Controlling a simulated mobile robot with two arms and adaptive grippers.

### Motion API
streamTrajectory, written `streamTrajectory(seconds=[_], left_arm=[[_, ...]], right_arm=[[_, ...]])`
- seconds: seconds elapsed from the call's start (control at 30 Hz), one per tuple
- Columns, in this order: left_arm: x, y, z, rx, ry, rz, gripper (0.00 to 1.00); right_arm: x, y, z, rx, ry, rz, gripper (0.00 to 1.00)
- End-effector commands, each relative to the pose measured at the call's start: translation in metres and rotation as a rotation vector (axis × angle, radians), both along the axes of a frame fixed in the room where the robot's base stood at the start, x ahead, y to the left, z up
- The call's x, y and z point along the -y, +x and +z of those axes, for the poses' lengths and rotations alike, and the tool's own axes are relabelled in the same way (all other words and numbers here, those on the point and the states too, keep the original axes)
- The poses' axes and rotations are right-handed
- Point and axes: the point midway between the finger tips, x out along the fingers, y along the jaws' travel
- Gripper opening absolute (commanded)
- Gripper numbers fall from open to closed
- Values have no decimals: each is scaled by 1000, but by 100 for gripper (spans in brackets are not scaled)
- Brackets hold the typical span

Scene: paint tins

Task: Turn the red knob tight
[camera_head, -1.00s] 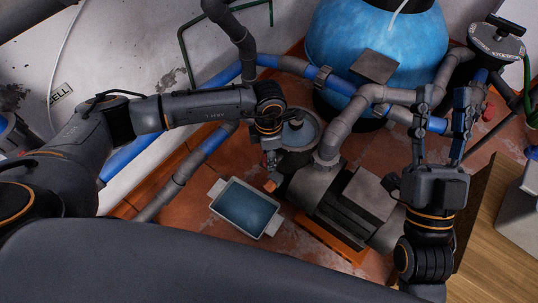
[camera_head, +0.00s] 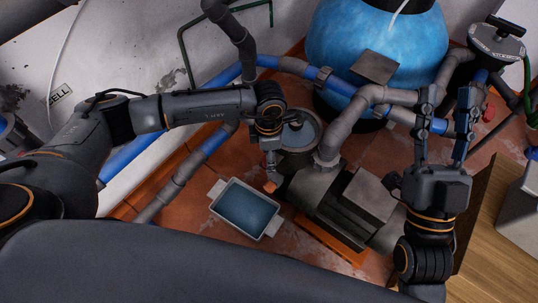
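My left gripper (camera_head: 270,166) points down beside the grey pump (camera_head: 318,189). A small orange-red piece (camera_head: 270,186) shows just below its tip; I cannot tell whether they touch. The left fingers are small and seen nearly edge-on, so their opening is unclear.
A large blue tank (camera_head: 375,40) stands at the back, with grey and blue pipes (camera_head: 340,84) in front. A shallow tray of bluish liquid (camera_head: 246,209) lies on the red tiles. A cardboard panel (camera_head: 480,215) stands at the right. Bare tile shows around the tray.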

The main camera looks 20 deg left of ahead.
Motion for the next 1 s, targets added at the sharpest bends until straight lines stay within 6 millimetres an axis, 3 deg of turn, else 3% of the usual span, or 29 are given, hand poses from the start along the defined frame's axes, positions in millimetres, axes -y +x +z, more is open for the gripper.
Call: streamTrajectory(seconds=[0.27,0.7,1.0], left_arm=[[0,1,10,3,-2,0,59],[-2,4,96,4,-1,0,59],[-2,4,120,0,0,0,59]], right_arm=[[0,0,0,-2,1,1,40],[0,0,0,-1,0,1,40],[0,0,0,-1,0,1,40]])
